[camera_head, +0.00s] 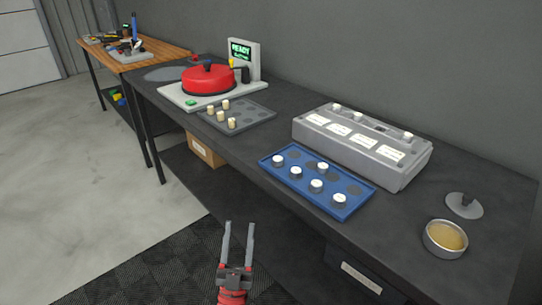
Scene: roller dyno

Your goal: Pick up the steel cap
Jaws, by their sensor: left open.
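My left gripper (239,226) points up from the bottom of the view, in front of the bench edge. Its two fingers are apart with nothing between them. It is well to the left of the disc. My right gripper is not in view.
A blue tray (348,211) holds several white-topped pieces, with a grey labelled box (402,173) behind it. Further left are a grey tray (262,122) with pale pegs and a red-domed machine (208,81) with a READY screen (241,51). Bare bench lies around the disc.

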